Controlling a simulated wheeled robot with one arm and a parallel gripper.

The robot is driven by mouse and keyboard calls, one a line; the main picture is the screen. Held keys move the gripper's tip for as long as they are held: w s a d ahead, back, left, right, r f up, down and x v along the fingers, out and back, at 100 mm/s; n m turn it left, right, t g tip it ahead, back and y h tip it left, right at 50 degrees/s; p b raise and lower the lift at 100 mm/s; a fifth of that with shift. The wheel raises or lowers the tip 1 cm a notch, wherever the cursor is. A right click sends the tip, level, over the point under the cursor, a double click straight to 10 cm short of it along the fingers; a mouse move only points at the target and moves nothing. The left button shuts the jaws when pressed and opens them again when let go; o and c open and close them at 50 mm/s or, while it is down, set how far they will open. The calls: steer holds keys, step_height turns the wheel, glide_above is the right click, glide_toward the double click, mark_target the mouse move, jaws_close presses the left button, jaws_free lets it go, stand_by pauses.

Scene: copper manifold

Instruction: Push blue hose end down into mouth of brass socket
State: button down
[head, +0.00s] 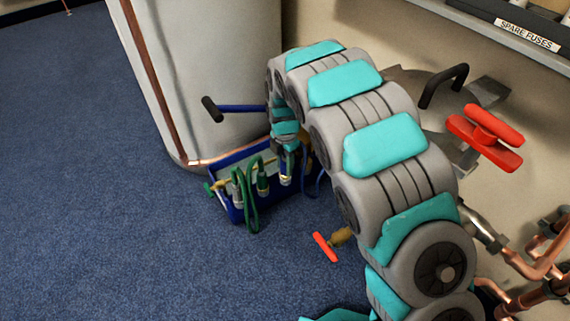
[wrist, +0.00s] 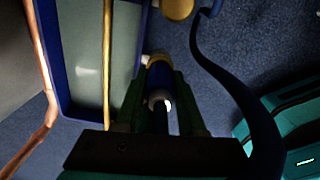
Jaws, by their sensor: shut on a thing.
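In the head view my gripper (head: 287,148) points down over the right part of a blue-rimmed tray on the floor. In the wrist view its two dark fingers (wrist: 160,100) are closed around a blue hose end (wrist: 159,78) with a pale ring at its near side. A brass socket (wrist: 157,60) shows just beyond the hose end, in line with it. In the head view a brass socket (head: 285,180) stands right under the gripper. Whether the hose end is inside the mouth or just above it, I cannot tell. The blue hose (wrist: 240,92) curves away to the right.
The tray (head: 237,215) also holds upright fittings with green hoses (head: 252,205). A tall pale tank (head: 205,70) stands behind it. A red-handled valve (head: 325,246) lies to the front right, copper pipes (head: 530,265) further right. Carpet at left is clear.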

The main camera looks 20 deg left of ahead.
mark_target(285, 156)
steer(key=shift+f, duration=0.55)
steer(key=shift+c, duration=2.1)
jaws_free()
steer(key=shift+r+p, duration=0.55)
steer(key=shift+r, duration=3.35)
